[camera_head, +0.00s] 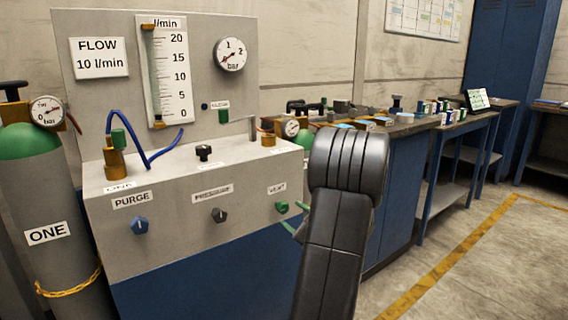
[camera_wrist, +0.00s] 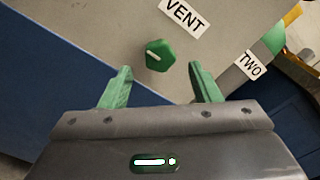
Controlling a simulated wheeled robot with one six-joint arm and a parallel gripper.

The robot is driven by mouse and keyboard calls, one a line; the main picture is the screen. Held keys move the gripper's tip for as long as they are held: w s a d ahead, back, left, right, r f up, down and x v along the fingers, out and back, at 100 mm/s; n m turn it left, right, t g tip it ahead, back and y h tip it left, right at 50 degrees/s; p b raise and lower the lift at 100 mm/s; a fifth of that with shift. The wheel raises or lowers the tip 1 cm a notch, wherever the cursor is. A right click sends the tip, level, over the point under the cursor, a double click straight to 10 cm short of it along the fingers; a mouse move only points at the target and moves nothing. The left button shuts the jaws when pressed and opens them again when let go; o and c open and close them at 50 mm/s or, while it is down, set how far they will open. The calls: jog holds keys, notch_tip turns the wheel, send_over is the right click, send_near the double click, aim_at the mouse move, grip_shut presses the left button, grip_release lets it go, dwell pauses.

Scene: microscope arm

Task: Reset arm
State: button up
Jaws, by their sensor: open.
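My black arm rises in front of the grey gas panel in the head view, its green gripper (camera_head: 297,222) mostly hidden behind the arm at the panel's right end. In the wrist view my gripper (camera_wrist: 160,80) is open, with two green fingers apart. The green VENT knob (camera_wrist: 158,56) lies ahead of the fingers, between their lines, and nothing is held. The VENT knob also shows in the head view (camera_head: 281,208), just left of my gripper.
Cylinder ONE (camera_head: 45,200) stands at the left. A blue bench (camera_head: 395,190) with several small items runs along the right. The floor at right is clear.

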aim_at(284, 209)
jog(key=p+v, duration=0.1)
jog(key=v, duration=0.7)
jog(key=b+x, duration=0.2)
jog(key=x, duration=1.1)
jog(key=shift+a+f, duration=0.1)
jog(key=shift+w+r+m+p, duration=0.15)
jog(key=shift+r+m+p, duration=0.2)
jog(key=shift+p, duration=0.15)
jog(key=shift+m+p, duration=0.25)
jog(key=shift+p, duration=0.15)
jog(key=m+p, duration=0.3)
jog(key=p, duration=0.2)
jog(key=shift+m+p, duration=0.4)
jog(key=m+p, duration=0.3)
jog(key=p, duration=0.2)
jog(key=shift+m, duration=0.3)
jog(key=m+p, duration=0.6)
jog(key=p, duration=0.2)
jog(key=shift+a, duration=0.1)
jog(key=m+p, duration=0.2)
jog(key=shift+f+p, duration=0.1)
jog(key=shift+p, duration=0.3)
jog(key=shift+m, duration=0.3)
jog(key=shift+f, duration=0.15)
